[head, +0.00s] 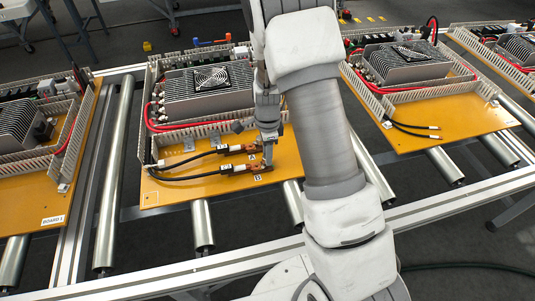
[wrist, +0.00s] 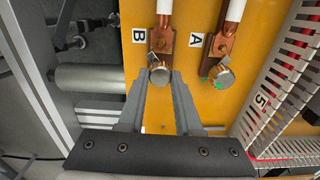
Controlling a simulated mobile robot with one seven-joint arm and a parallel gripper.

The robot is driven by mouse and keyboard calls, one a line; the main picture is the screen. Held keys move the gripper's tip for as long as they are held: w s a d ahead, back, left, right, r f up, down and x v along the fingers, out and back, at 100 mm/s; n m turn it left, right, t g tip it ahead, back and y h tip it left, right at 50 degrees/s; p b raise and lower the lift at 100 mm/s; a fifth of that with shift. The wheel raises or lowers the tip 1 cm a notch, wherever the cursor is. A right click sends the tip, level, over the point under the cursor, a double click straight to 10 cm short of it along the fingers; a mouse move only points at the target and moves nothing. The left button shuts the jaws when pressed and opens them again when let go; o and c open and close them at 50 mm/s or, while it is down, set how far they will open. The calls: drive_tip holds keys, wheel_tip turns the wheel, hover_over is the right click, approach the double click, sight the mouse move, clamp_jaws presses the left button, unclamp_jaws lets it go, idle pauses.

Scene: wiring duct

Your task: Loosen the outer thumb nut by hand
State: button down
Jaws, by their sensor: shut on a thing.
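The outer thumb nut (wrist: 160,74), a round metal knob on the copper lug marked B (wrist: 162,42), sits between my fingertips in the wrist view. My gripper (wrist: 161,82) is shut on it from two sides. In the head view my gripper (head: 267,160) points down at the right end of the lugs, and the nut is too small or hidden to make out there. A second thumb nut (wrist: 222,78), with a green mark on its rim, sits on the copper lug marked A (wrist: 225,45), apart from my fingers.
Two black cables (head: 190,165) run to the lugs over the orange board (head: 165,193). A white slotted duct (wrist: 283,80) stands right of the A lug in the wrist view. A finned unit with a fan (head: 210,88) stands behind. Rollers (head: 202,225) lie in front.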

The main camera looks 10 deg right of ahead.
drive_tip(key=n+b, duration=0.1)
drive_tip(key=n, duration=0.3)
drive_tip(key=shift+f+n, duration=0.1)
drive_tip(key=shift+n, duration=0.2)
drive_tip(key=n, duration=0.3)
drive_tip(key=shift+n, duration=0.4)
drive_tip(key=c, duration=0.7)
unclamp_jaws()
